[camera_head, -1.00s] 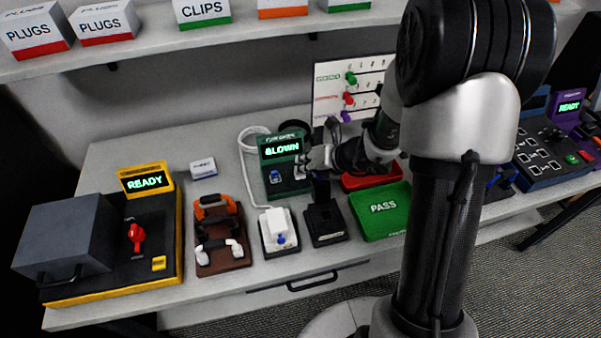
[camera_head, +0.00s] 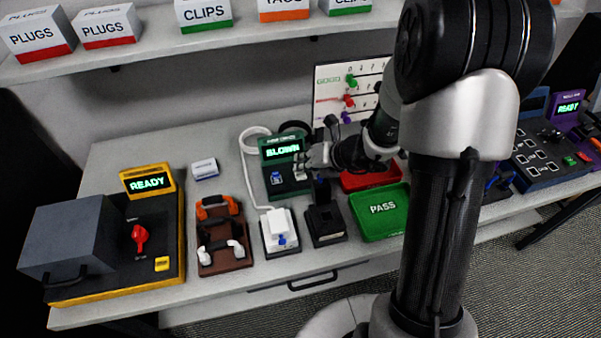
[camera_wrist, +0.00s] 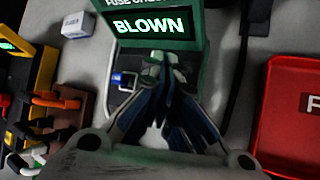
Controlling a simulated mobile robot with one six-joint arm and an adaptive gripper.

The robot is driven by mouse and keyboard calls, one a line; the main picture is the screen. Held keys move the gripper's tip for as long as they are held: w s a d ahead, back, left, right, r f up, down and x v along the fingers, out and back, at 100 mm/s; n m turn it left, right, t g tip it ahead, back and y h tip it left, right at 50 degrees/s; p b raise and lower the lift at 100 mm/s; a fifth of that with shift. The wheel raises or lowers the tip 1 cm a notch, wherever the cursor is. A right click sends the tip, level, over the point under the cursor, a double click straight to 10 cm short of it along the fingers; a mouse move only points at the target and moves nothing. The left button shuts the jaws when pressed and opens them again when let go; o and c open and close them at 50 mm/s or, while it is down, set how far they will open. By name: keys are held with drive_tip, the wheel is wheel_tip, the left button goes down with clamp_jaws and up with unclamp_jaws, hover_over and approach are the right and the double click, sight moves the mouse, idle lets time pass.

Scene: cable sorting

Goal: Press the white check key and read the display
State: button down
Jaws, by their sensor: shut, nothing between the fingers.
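The green fuse checker (camera_head: 283,147) stands at the back of the bench, and its lit display (camera_wrist: 151,24) reads BLOWN in both views. A small blue fuse sits in a socket (camera_wrist: 124,80) on the left of the checker's base. My gripper (camera_head: 304,168) is shut and empty, its fingertips (camera_wrist: 163,66) over the right part of the checker's base, just below the display. The white check key is mostly hidden by the fingers; I cannot tell whether it is pressed.
The green PASS tray (camera_head: 365,225) and a red tray (camera_head: 358,182) lie to the right. In front are a black stand (camera_head: 326,240), a white device (camera_head: 268,240) with a white cord and a brown rack (camera_head: 245,262). A yellow-edged READY station (camera_head: 178,240) is at left.

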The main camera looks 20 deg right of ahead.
drive_tip(key=shift+r+p, duration=2.35)
drive_tip(key=shift+r, duration=0.3)
drive_tip(key=shift+f, duration=0.1)
drive_tip(key=shift+a+r, duration=0.1)
drive_tip(key=shift+r, duration=0.1)
drive_tip(key=s+a+r+n+g, duration=0.2)
drive_tip(key=s+a+r+n, duration=0.4)
drive_tip(key=n, duration=0.5)
drive_tip(key=s+a+r+n+g, duration=0.1)
drive_tip(key=s+a+r+n, duration=0.2)
drive_tip(key=s+r+n, duration=0.6)
drive_tip(key=s+d+r+n+h, duration=0.2)
drive_tip(key=s+d+n, duration=0.2)
drive_tip(key=n, duration=0.5)
drive_tip(key=s+d+r+n+h, duration=0.1)
drive_tip(key=s+d+n+h, duration=0.2)
drive_tip(key=s+n, duration=0.5)
drive_tip(key=shift+s+d+r+n, duration=0.4)
drive_tip(key=shift+s+d, duration=0.15)
drive_tip(key=shift+d, duration=0.25)
